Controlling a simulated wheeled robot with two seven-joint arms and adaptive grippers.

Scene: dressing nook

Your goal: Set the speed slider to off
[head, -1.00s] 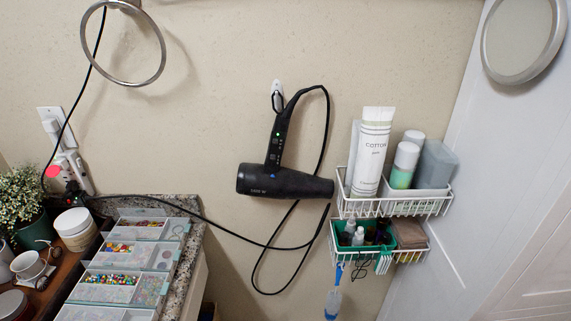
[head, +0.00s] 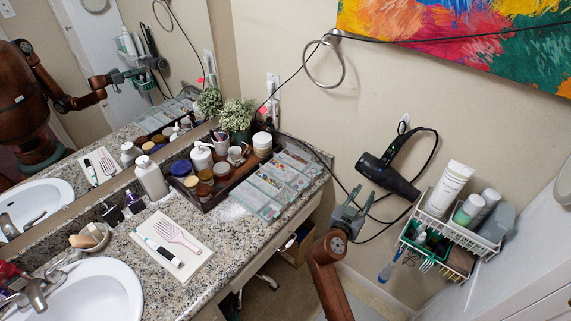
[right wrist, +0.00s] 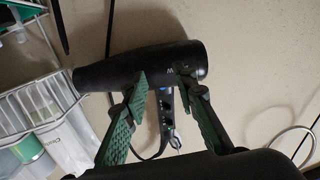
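The black hair dryer (head: 388,172) hangs by its handle on a white wall hook, with its barrel pointing right and down. In the right wrist view the dryer (right wrist: 108,72) spans the upper middle. Its handle runs down from the barrel, with a small blue light and dark controls (right wrist: 167,108) on it. The speed slider's setting is too small to read. My right gripper (head: 355,205) is open and empty below the dryer; in the right wrist view its fingers (right wrist: 163,76) are spread on either side of the handle's line. My left gripper is not in view.
A white wire basket (head: 450,229) with a tube and bottles hangs right of the dryer. The dryer's black cord loops around my gripper's area. The granite counter (head: 262,232), with organizer boxes (head: 268,182), lies left. A towel ring (head: 323,66) is above. A mirror reflects my arm.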

